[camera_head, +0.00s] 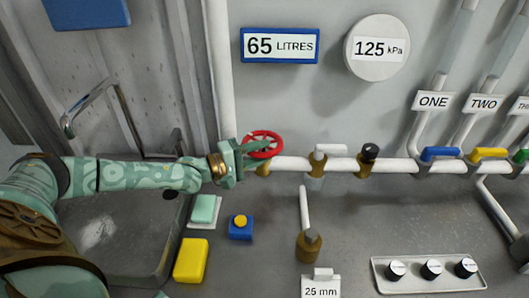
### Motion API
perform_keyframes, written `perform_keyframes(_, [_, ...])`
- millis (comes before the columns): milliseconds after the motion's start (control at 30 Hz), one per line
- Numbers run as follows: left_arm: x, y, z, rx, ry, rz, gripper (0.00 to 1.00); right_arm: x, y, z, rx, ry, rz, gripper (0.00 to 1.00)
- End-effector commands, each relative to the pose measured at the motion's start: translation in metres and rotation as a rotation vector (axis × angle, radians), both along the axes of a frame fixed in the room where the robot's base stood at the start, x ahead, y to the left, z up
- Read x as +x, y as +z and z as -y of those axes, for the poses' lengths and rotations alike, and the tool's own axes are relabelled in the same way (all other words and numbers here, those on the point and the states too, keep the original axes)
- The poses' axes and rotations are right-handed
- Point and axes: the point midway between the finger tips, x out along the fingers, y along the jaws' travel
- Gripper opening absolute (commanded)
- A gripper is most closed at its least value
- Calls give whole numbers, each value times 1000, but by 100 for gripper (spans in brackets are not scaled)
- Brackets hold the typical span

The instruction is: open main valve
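The main valve looks to be the red handwheel (264,137), on a brass fitting at the left part of the white horizontal pipe. My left arm comes in from the left, and my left gripper (252,152) is at the wheel's left and near side. Its fingers overlap the wheel's rim in the picture. I cannot tell whether they are closed on the rim or only beside it. My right gripper is not in view.
The pipe (337,165) runs right to blue (440,153) and yellow (489,153) handles. A 65 LITRES sign (280,46) and 125 kPa dial (377,48) are on the wall. Below are a yellow block (191,261), a blue button box (240,231) and a knob panel (428,284).

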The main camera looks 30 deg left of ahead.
Motion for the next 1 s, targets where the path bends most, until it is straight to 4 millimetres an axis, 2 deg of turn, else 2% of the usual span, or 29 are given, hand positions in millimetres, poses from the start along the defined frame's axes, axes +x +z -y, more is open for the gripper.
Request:
perform_keyframes(133, [11,0,6,0,0,0,38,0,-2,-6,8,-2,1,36])
perform_keyframes(433, [13,0,8,1,0,-1,38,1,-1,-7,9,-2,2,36])
perform_keyframes(467, [13,0,8,1,0,-1,33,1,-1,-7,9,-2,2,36])
perform_keyframes(567, [13,0,8,1,0,-1,5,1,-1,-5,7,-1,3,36])
perform_keyframes(600, [13,0,8,1,0,-1,0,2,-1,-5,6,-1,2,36])
perform_keyframes(833, [13,1,8,0,7,-1,0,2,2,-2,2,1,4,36])
perform_keyframes(1000, [13,4,10,-3,50,-4,0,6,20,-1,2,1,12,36])
